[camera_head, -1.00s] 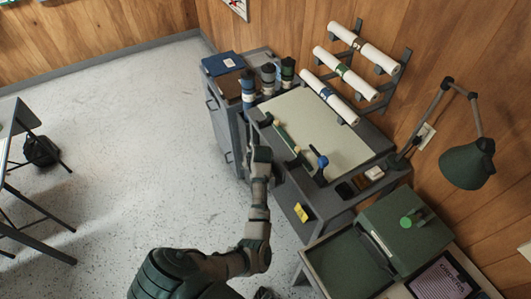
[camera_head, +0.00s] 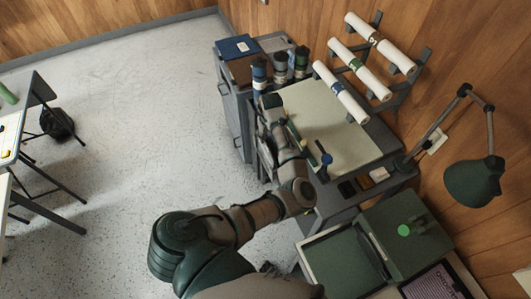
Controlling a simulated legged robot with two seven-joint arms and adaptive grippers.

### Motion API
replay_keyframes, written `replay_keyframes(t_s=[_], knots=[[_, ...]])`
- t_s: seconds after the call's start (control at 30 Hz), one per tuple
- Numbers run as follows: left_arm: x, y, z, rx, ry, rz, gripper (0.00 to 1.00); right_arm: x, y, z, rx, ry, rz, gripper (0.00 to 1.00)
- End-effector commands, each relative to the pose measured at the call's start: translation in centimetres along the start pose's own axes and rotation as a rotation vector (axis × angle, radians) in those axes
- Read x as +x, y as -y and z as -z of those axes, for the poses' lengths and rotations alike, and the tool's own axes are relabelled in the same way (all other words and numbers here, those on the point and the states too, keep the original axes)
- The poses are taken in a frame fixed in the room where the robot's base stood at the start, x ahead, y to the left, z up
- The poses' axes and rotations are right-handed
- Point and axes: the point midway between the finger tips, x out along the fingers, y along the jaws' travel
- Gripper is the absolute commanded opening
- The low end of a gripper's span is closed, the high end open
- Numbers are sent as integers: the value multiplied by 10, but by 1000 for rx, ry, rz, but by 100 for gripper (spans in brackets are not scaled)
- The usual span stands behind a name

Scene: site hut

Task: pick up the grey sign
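I cannot make out a grey sign anywhere in this view. My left arm reaches up from the bottom, and my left gripper (camera_head: 270,106) is over the left edge of the drafting table (camera_head: 335,130), close to the dark bottles. Its fingers are small and seen from behind, so I cannot tell whether they are open or hold anything. The arm hides the table's front left edge. My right gripper is not in view.
Several dark bottles (camera_head: 281,66) stand at the table's back left, beside a cabinet with a blue folder (camera_head: 237,47). White rolls (camera_head: 341,92) sit on a wall rack. A green lamp (camera_head: 473,182) and a green case (camera_head: 405,232) are at right.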

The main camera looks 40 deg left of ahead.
Motion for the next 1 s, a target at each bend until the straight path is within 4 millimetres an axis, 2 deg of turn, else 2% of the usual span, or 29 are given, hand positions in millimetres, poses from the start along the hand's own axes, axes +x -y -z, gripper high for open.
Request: replay_keyframes(t_s=[0.23,0.5,0.8,0.97,1.0], knots=[[21,2,-1,0,-1,0,40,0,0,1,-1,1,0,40],[60,7,-4,0,-1,0,40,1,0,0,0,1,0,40],[66,8,-4,-1,-2,-1,40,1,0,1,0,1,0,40],[66,7,-4,-1,-2,-1,0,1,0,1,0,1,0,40],[66,7,-4,-1,-2,-1,0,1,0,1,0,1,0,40]])
